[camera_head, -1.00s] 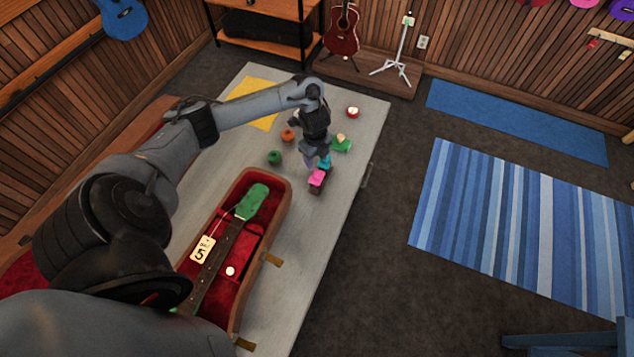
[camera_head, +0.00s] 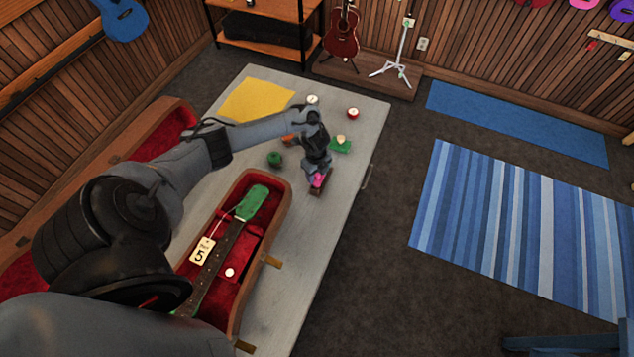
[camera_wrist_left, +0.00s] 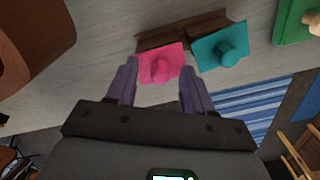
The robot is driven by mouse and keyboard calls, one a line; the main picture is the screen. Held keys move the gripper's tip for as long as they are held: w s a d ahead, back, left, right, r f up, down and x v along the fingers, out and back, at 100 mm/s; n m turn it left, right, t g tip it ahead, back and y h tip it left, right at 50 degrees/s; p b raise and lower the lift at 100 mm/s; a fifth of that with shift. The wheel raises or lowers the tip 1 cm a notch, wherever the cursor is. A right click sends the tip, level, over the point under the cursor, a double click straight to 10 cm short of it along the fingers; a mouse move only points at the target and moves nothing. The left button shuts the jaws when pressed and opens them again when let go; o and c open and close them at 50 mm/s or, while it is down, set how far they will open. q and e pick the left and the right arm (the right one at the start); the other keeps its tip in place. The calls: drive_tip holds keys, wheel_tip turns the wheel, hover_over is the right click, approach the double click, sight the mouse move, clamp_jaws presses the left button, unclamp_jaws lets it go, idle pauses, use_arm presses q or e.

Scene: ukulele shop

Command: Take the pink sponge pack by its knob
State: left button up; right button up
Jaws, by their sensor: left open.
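The pink sponge pack (camera_wrist_left: 160,67) is a pink square with a round knob, in the left wrist view. It also shows in the head view (camera_head: 318,180), partly covered by my left gripper. My left gripper (camera_wrist_left: 155,88) is open, with one purple finger on each side toward the pack's lower edge, and it holds nothing. In the head view the left gripper (camera_head: 313,172) points down over the pack. Whether the fingers touch the pack cannot be told. My right gripper is in neither view.
A teal pack with a knob (camera_wrist_left: 220,47) sits close beside the pink one. A green block (camera_head: 341,146) and a green round item (camera_head: 274,158) are nearby on the grey table (camera_head: 290,290). An open red-lined instrument case (camera_head: 283,188) lies to the left.

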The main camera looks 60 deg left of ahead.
use_arm(q)
clamp_jaws()
drive_tip(key=shift+r, duration=0.1)
idle(0.5)
